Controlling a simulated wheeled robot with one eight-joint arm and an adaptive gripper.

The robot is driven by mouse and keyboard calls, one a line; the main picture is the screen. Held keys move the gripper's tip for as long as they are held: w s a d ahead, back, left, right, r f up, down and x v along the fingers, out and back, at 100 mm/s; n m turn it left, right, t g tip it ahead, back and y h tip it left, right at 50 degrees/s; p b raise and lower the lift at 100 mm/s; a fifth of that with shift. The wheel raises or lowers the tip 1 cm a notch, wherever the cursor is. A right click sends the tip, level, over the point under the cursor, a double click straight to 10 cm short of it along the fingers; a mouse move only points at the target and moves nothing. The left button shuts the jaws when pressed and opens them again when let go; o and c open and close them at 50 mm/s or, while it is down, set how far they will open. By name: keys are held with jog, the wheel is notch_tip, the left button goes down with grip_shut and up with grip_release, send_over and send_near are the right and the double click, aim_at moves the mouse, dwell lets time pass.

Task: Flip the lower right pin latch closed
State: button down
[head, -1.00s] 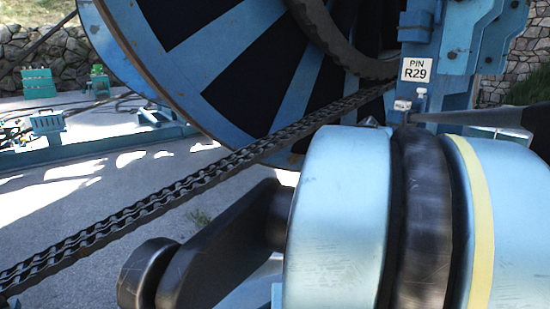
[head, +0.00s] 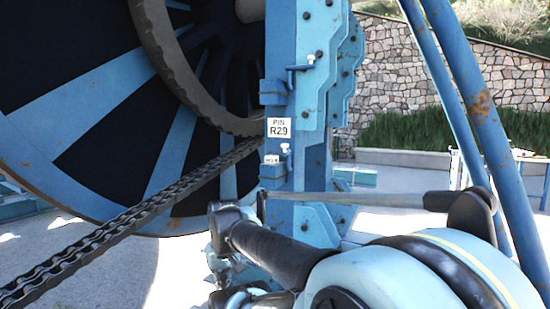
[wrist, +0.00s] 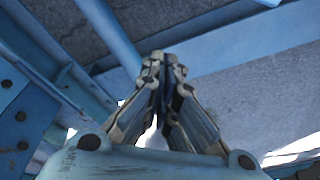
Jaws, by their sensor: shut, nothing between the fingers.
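A sign reading PIN R29 (head: 279,127) is on the blue upright post in the head view. Just below it is a small pin latch (head: 285,149) with a pale knob, and a pale block (head: 271,159) sits beside it. The latch is too small to tell its exact position. In the wrist view my gripper (wrist: 163,58) is shut and empty, its fingertips together in front of blue beams and grey ground. I cannot make out the latch in the wrist view. In the head view my arm reaches in from the lower right, below the latch, and the fingertips are not clear.
A second pin handle (head: 300,67) is higher on the post. The large blue reel (head: 100,90) and a heavy chain (head: 130,220) fill the left. Slanted blue struts (head: 470,90) stand at right, before a stone wall (head: 400,80). Open paving lies behind the post.

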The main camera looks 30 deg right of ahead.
jog(key=w+d+r+m+t+y, duration=0.25)
jog(key=w+r+m+y, duration=0.2)
jog(key=w+r, duration=0.7)
jog(key=w+d+r+m+t+y, duration=0.1)
jog(key=w+d+r+m, duration=0.15)
jog(key=d+r, duration=0.35)
jog(key=w+d+r+m+t+y, duration=0.1)
jog(key=w+d+r+m+t, duration=0.1)
jog(key=w+d+r, duration=0.3)
jog(key=s+d+r+m+t+h, duration=0.1)
jog(key=s+d+r+m+t, duration=0.15)
jog(key=d+r, duration=0.6)
jog(key=s+d+r+m+t+h, duration=0.1)
jog(key=s+d+r+t, duration=0.15)
jog(key=d, duration=1.05)
jog(key=s+d+r+m+t+h, duration=0.15)
jog(key=d+r+t, duration=0.35)
jog(key=d, duration=0.5)
jog(key=w+a, duration=0.2)
jog(key=w, duration=0.3)
jog(key=w+a+g+y, duration=0.1)
jog(key=w+a, duration=0.2)
jog(key=w, duration=0.3)
jog(key=shift+w+a+f, duration=0.2)
jog(key=shift+a+f, duration=0.15)
jog(key=shift+g, duration=0.25)
